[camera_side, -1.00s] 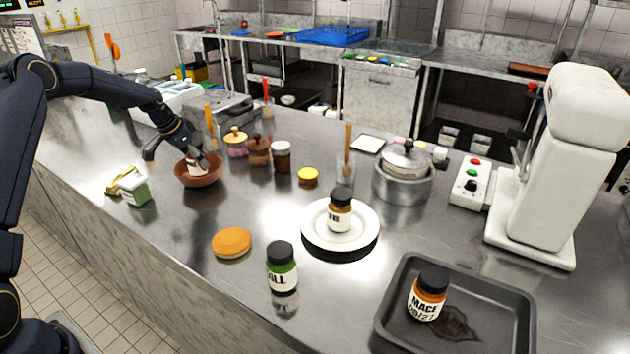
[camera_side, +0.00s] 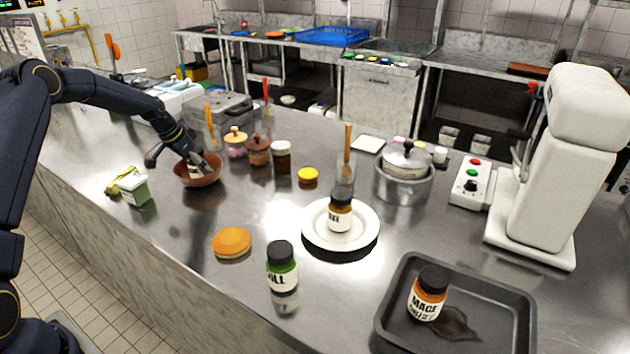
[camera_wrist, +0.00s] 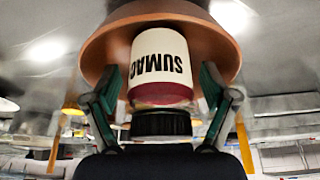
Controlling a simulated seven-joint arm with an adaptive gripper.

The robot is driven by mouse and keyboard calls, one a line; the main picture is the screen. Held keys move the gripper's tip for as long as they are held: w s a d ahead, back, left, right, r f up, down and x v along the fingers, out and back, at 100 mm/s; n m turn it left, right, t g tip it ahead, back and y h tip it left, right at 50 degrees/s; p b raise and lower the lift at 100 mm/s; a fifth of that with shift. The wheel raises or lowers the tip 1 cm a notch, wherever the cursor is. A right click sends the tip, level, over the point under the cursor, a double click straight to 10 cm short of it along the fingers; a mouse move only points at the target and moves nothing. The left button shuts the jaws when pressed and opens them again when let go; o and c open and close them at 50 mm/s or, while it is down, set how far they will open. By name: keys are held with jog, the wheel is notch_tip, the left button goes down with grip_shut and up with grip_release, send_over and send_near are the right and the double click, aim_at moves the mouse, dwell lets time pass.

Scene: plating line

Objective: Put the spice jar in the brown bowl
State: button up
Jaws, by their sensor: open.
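The spice jar, labelled SUMAC (camera_wrist: 160,58), has a white label, a red band and a black lid. It is in the brown bowl (camera_wrist: 98,55). My gripper (camera_wrist: 161,82) is open, with one finger on each side of the jar near its lid end. In the side view my gripper (camera_side: 196,163) reaches down into the brown bowl (camera_side: 199,180) and hides most of the jar. I cannot tell whether the jar touches the bowl's bottom.
Other jars stand apart: a green one (camera_side: 282,270) on the counter, one (camera_side: 340,212) on a white plate (camera_side: 369,228), and MACE (camera_side: 428,296) in a dark tray (camera_side: 514,320). A small box (camera_side: 134,190) lies left of the bowl; lidded pots (camera_side: 236,143) stand behind it.

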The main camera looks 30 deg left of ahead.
jog(key=d+v, duration=0.1)
jog(key=v, duration=1.1)
jog(key=s+d+r+y, duration=0.1)
jog(key=s+d+r, duration=0.4)
jog(key=d+r, duration=0.5)
jog(key=s+d+r, duration=0.3)
jog(key=s+d, duration=0.9)
jog(key=s, duration=0.1)
jog(key=s+d+f+n+t, duration=0.1)
jog(key=s+d+f, duration=0.2)
jog(key=s, duration=0.8)
jog(key=shift+d+n, duration=0.4)
jog(key=shift+d, duration=0.15)
